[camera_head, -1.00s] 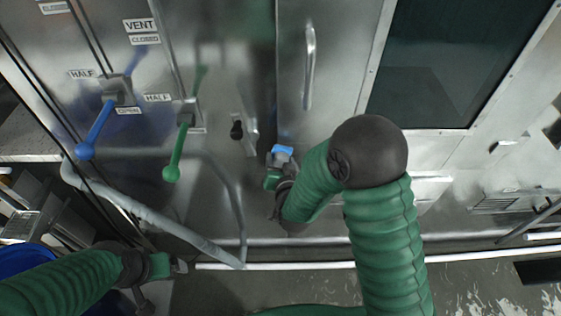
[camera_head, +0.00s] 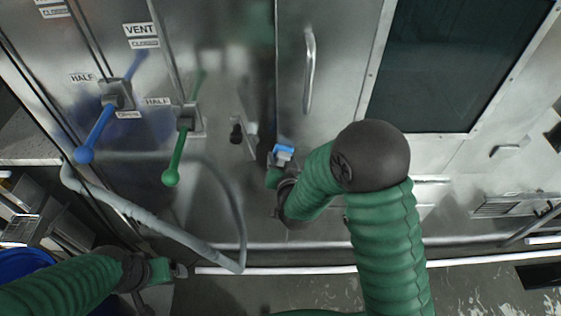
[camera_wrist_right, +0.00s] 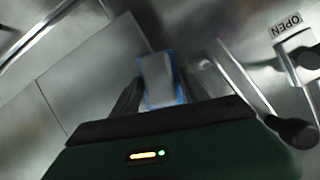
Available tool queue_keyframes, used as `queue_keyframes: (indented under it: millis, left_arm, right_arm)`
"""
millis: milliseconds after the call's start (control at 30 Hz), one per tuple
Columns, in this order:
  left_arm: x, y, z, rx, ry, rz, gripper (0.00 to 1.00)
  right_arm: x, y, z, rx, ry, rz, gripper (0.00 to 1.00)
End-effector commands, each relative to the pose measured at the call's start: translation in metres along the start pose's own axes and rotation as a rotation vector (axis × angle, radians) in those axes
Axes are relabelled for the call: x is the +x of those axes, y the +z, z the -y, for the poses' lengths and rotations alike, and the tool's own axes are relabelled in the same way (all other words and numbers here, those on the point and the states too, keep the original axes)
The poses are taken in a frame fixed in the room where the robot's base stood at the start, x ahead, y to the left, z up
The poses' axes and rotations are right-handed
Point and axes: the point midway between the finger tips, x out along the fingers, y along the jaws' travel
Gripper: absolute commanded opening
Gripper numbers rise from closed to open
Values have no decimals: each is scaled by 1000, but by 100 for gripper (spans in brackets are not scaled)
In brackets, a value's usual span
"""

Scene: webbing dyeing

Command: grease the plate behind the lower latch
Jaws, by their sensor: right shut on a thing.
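My right gripper (camera_head: 277,160) is shut on a small blue-and-grey block. The block (camera_head: 284,151) shows in the head view just right of the lower latch. In the right wrist view the block (camera_wrist_right: 160,80) sits between the two dark fingers, its pale face edged in blue. The lower latch has a black knob (camera_head: 236,133) and stands at a narrow metal plate (camera_head: 248,138). The latch's dark knob (camera_wrist_right: 294,131) shows at the right of the wrist view, with a gap to the block. Any grease is not discernible. My left gripper (camera_head: 180,271) is low at the left; its jaws are too small to read.
A blue lever (camera_head: 97,134) and a green lever (camera_head: 177,152) stick out of the steel panel. A bent grey pipe (camera_head: 150,220) runs below them. A door handle (camera_head: 309,70) and dark window (camera_head: 440,65) are on the right. A blue bin (camera_head: 22,262) stands lower left.

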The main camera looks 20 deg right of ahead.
Motion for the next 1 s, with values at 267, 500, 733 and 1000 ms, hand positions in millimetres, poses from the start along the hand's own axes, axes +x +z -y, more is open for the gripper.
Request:
queue_keyframes:
  millis: [267, 500, 733, 1000]
  left_arm:
    - [8, 2, 0, 0, 0, 0, 91]
    - [10, 2, 0, 0, 0, 0, 91]
    - [15, 4, 0, 0, 0, 0, 91]
    - [18, 4, 0, 0, 0, 0, 91]
  right_arm:
    - [-4, -7, -30, 1, 3, -1, 20]
    - [-6, -11, -40, 0, 0, 0, 20]
    - [-8, -18, -62, 1, 3, -3, 20]
    - [-10, -23, -80, -1, 0, -1, 20]
